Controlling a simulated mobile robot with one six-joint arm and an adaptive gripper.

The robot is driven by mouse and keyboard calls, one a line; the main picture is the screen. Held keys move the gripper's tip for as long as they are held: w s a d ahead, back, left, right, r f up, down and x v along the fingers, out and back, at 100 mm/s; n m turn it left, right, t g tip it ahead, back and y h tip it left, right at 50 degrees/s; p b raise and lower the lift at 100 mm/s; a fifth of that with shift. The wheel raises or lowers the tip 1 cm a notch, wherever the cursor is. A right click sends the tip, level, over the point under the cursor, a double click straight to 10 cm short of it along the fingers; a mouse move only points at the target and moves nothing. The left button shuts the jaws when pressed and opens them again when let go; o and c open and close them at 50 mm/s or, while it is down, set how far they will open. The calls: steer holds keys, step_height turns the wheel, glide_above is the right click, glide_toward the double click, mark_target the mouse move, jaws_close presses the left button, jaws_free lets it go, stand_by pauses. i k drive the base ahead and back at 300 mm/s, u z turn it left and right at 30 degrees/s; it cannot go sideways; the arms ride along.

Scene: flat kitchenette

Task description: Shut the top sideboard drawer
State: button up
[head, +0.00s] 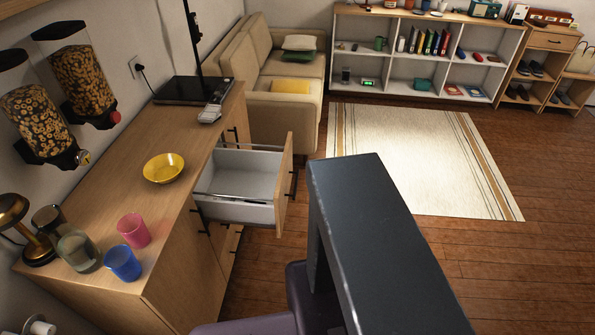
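The top sideboard drawer (240,180) is pulled out from the wooden sideboard (185,215), toward the right of the picture. Its grey inside shows, with a thin dark item lying along the near side that I cannot identify. Its wooden front (284,188) carries a dark bar handle (294,184). My gripper is not in view. A dark grey column and purple parts at the lower middle hide the floor to the right of the sideboard's near end.
On the sideboard top stand a yellow bowl (163,168), a pink cup (133,230), a blue cup (123,263) and a glass (79,251). A beige sofa (285,105) stands beyond. A rug (418,155) and open floor lie to the right.

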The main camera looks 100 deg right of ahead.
mark_target(263, 176)
steer(key=u, duration=0.05)
steer(key=k, duration=1.3)
steer(key=z, duration=1.45)
steer(key=k, duration=0.15)
steer(key=z, duration=0.95)
steer(key=i, duration=0.25)
steer(key=z, duration=0.15)
